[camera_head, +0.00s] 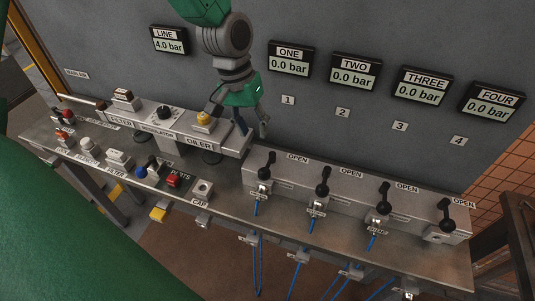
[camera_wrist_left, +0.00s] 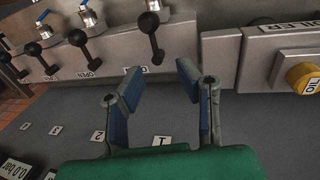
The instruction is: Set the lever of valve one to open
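Valve one's lever (camera_head: 266,166) is black with a ball knob and stands at the left end of the valve row, knob up and leaning slightly right. An OPEN label (camera_head: 297,158) lies to its right. In the left wrist view the lever (camera_wrist_left: 151,36) shows beyond the fingertips. My left gripper (camera_head: 240,118) is above and left of the lever, near the panel; the left wrist view shows its fingers (camera_wrist_left: 158,84) apart with nothing between them. The display ONE (camera_head: 289,62) reads 0.0 bar. My right gripper is not in view.
Levers of valve two (camera_head: 323,181), three (camera_head: 384,198) and four (camera_head: 447,214) stand to the right. The oiler (camera_head: 200,140) with its yellow cap (camera_head: 203,119) is close to the left gripper. Loose parts lie on the bench at left. Blue hoses hang below the valves.

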